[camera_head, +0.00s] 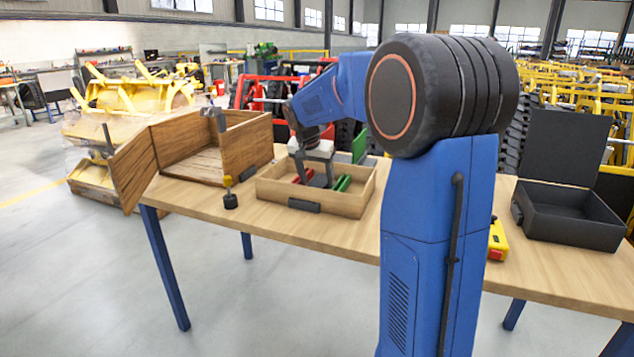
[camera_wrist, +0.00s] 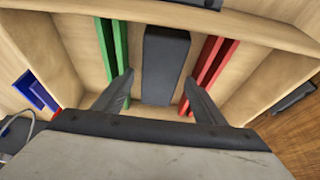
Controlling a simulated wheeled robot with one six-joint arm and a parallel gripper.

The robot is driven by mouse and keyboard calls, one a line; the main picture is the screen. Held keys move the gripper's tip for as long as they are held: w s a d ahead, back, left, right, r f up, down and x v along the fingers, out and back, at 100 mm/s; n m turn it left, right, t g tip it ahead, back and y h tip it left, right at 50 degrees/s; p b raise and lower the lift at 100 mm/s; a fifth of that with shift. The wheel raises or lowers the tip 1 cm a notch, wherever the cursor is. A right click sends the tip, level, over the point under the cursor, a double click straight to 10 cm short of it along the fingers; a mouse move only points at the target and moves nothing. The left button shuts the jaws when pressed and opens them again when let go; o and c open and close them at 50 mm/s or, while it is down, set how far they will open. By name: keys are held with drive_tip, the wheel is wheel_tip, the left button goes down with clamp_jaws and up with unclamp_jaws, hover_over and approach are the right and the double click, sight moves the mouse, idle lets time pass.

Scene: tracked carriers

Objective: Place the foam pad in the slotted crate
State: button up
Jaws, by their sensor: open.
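The slotted crate (camera_head: 347,203) is a shallow open wooden box on the table; its wooden wall (camera_wrist: 240,28) also spans the wrist view. Inside it are paired green rails (camera_wrist: 113,48) and paired red rails (camera_wrist: 211,62). A dark grey block, seemingly the foam pad (camera_wrist: 166,62), lies in the crate between the green and red rails. My gripper (camera_wrist: 157,100) is open above the crate, with one finger to each side of the pad's near end. Neither finger visibly touches the pad. In the head view, my gripper (camera_head: 315,172) reaches down into the crate.
A wooden cabinet (camera_head: 247,146) with its door open stands left of the crate. An open black case (camera_head: 570,228) and a yellow item (camera_head: 497,241) are at right. Table between them is partly hidden by my arm.

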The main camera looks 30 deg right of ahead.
drive_tip(key=v, duration=1)
drive_tip(key=s+a+n+y, duration=0.15)
drive_tip(key=s+a, duration=0.35)
drive_tip(key=s, duration=0.5)
drive_tip(key=s+a+f+n, duration=0.3)
drive_tip(key=s+f, duration=0.2)
drive_tip(key=s, duration=0.4)
drive_tip(key=s+a+f+n+t+y, duration=0.1)
drive_tip(key=s+a+f+n, duration=0.2)
drive_tip(key=s, duration=0.6)
drive_tip(key=s+a+f+n+t+y, duration=0.1)
drive_tip(key=s+a+f+n, duration=0.2)
drive_tip(key=s+f, duration=0.4)
drive_tip(key=shift+s+a+f, duration=0.15)
drive_tip(key=shift+s+a, duration=0.4)
drive_tip(key=shift+s, duration=0.5)
